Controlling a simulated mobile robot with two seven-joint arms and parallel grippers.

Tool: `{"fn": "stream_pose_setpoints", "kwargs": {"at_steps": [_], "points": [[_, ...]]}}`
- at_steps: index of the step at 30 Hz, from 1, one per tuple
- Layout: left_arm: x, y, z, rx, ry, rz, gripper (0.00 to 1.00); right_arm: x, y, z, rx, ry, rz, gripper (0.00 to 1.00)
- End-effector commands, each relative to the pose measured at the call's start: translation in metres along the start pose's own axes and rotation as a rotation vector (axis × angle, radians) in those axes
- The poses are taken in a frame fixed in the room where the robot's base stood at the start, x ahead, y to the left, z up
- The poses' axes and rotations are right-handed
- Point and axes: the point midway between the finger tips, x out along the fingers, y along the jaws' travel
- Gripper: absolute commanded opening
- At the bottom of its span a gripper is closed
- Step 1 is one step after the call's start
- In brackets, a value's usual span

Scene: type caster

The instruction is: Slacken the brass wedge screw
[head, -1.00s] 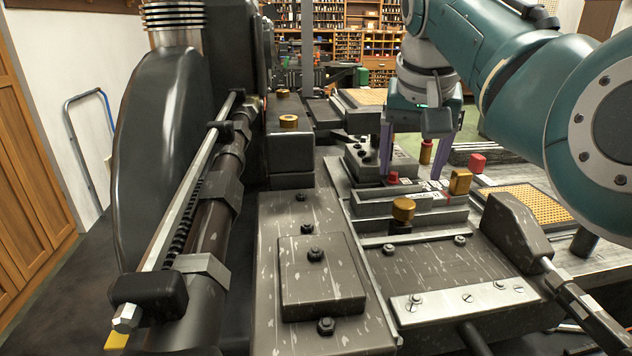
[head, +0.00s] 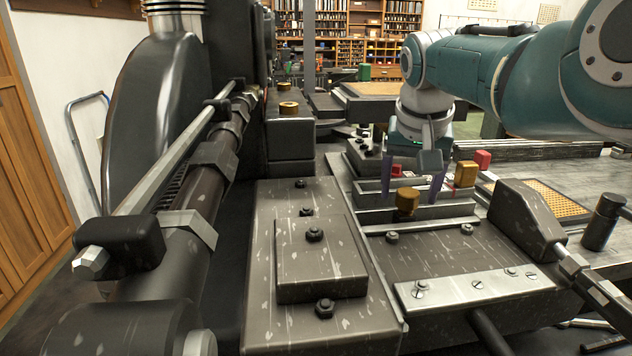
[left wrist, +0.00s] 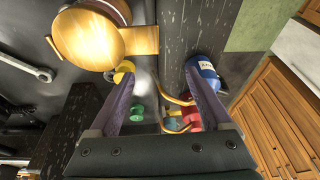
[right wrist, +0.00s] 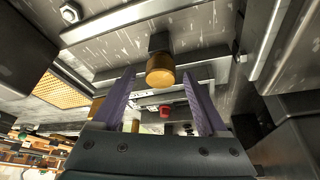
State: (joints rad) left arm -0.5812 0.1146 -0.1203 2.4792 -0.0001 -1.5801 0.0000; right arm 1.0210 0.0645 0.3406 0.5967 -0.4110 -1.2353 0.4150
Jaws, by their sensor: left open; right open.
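A brass round-headed screw (head: 407,200) stands on the near side of the steel mould block (head: 445,212); it appears to be the wedge screw. My right gripper (head: 413,186) is open, its purple fingers pointing down just behind the brass head. In the right wrist view the brass head (right wrist: 160,70) shows between and just beyond the spread fingertips (right wrist: 160,76); no contact is visible. My left gripper (left wrist: 160,68) is open and empty in its own wrist view and does not show in the head view.
A brass block (head: 465,174) and red knobs (head: 482,160) sit close behind the screw. Another brass cap (head: 288,108) stands on a dark block. A long bar (head: 165,165) runs along the left. In the left wrist view, a blue can (left wrist: 203,72) stands beyond the fingers.

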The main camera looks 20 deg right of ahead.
Motion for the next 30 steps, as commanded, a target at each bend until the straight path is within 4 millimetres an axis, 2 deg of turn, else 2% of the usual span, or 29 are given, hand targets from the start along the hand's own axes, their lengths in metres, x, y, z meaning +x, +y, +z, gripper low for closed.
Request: {"fn": "stream_pose_setpoints", "kwargs": {"at_steps": [2, 20, 25, 30], "points": [[0.0, -0.001, 0.0, 0.002, 0.0, -0.002, 0.83, 0.0, 0.0, 0.0, 0.0, 0.0, 0.0, 0.69], [0.0, -0.003, 0.0, 0.008, 0.0, -0.007, 0.83, 0.0, 0.0, 0.0, -0.001, 0.0, 0.0, 0.02], [-0.002, -0.003, -0.001, 0.008, 0.001, -0.007, 0.83, -0.001, 0.0, 0.0, -0.006, -0.001, -0.001, 0.0], [-0.017, -0.002, -0.006, 0.005, 0.001, -0.005, 0.83, -0.003, 0.001, -0.001, -0.099, -0.002, -0.039, 0.0]]}}
